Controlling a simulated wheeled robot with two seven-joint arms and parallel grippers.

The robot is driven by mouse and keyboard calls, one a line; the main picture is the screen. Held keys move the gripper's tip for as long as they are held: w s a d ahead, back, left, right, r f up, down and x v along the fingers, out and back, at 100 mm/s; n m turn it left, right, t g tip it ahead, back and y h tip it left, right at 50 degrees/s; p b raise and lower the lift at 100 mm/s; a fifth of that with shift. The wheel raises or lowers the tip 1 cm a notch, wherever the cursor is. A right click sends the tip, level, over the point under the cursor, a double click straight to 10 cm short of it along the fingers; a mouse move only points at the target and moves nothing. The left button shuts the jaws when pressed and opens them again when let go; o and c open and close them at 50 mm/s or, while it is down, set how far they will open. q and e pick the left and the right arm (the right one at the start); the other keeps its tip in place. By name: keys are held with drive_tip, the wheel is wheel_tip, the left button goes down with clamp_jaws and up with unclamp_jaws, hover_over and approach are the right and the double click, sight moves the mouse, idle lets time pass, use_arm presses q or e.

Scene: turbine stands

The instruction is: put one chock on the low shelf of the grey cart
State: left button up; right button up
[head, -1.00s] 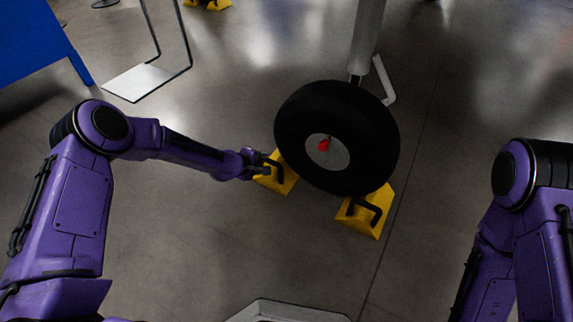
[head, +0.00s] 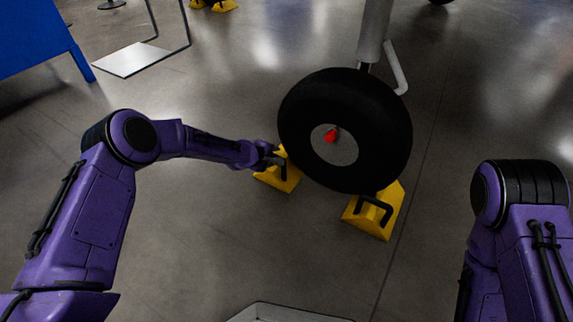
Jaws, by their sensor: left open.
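Two yellow chocks with black handles sit on the floor against the black wheel (head: 300,120). The left chock (head: 272,180) is at the wheel's left side, and the right chock (head: 366,219) is at its lower right. My left gripper (head: 279,158) is open at the left chock, over its upper part near the black handle. It partly covers the chock, and whether its fingers touch the handle cannot be told. My right gripper is out of view; only the upper part of that arm shows.
A grey strut (head: 374,32) rises from the wheel, which has a red part at its hub. A thin-framed stand with a pale base plate (head: 128,60) and a blue object (head: 35,42) are at the upper left. More yellow chocks (head: 224,6) lie far back.

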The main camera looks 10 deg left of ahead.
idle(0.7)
use_arm(q)
clamp_jaws()
idle(1.1)
drive_tip(key=shift+r, duration=0.1)
